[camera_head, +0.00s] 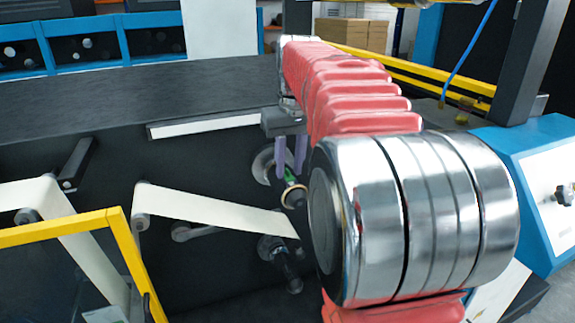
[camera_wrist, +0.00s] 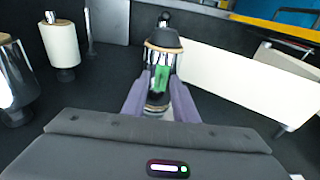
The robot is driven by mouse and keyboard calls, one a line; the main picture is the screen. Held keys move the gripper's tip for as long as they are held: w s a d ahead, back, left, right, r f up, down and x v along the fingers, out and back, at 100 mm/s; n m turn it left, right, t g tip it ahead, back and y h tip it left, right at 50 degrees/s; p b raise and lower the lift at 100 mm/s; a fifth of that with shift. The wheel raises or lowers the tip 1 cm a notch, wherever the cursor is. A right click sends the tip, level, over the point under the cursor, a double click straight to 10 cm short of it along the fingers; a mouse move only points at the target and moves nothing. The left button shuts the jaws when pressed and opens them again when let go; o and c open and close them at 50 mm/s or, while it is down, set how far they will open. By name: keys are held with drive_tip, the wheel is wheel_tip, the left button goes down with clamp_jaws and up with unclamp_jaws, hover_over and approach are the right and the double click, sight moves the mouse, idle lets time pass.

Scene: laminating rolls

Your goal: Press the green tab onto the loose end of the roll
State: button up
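My gripper (camera_head: 289,172) has two purple fingers pointing down in front of the dark machine panel. The green tab (camera_head: 289,177) shows between their tips; it also shows in the wrist view (camera_wrist: 161,78), where the fingers close around it on both sides. A dark and chrome spindle with a tan-rimmed cone (camera_wrist: 162,40) is just beyond the tab. A white strip (camera_head: 220,213) runs from a small roller down to the right and ends by a lower dark spindle (camera_head: 277,250). In the wrist view the white web (camera_wrist: 235,75) lies right of the fingers. Whether the tab touches anything else is unclear.
A white roll (camera_wrist: 61,44) and a chrome roller (camera_wrist: 14,80) stand left in the wrist view. A yellow guard frame (camera_head: 115,225) is at lower left. A blue machine housing (camera_head: 535,185) is at right. My arm hides part of the panel.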

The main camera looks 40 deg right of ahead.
drive_tip(key=shift+r, duration=0.1)
wheel_tip(320, 180, up, 13)
drive_tip(key=s, duration=0.2)
drive_tip(key=shift+a+r, duration=0.2)
idle(0.3)
idle(0.5)
drive_tip(key=s+a+f+n+t, duration=0.1)
drive_tip(key=s+a+f, duration=0.25)
drive_tip(key=a, duration=0.35)
drive_tip(key=s+a+f+t, duration=0.1)
drive_tip(key=s+a+f, duration=0.1)
drive_tip(key=a+f, duration=0.4)
drive_tip(key=s+a+f+n+t, duration=0.1)
drive_tip(key=s+a+f, duration=0.4)
drive_tip(key=f, duration=0.2)
drive_tip(key=s+a+f+t, duration=0.1)
drive_tip(key=s+a+f, duration=0.4)
drive_tip(key=f, duration=0.3)
drive_tip(key=shift+s+a+f+n, duration=0.2)
drive_tip(key=shift+f+n, duration=0.1)
drive_tip(key=shift+n, duration=0.1)
drive_tip(key=shift+c, duration=0.2)
idle(1.2)
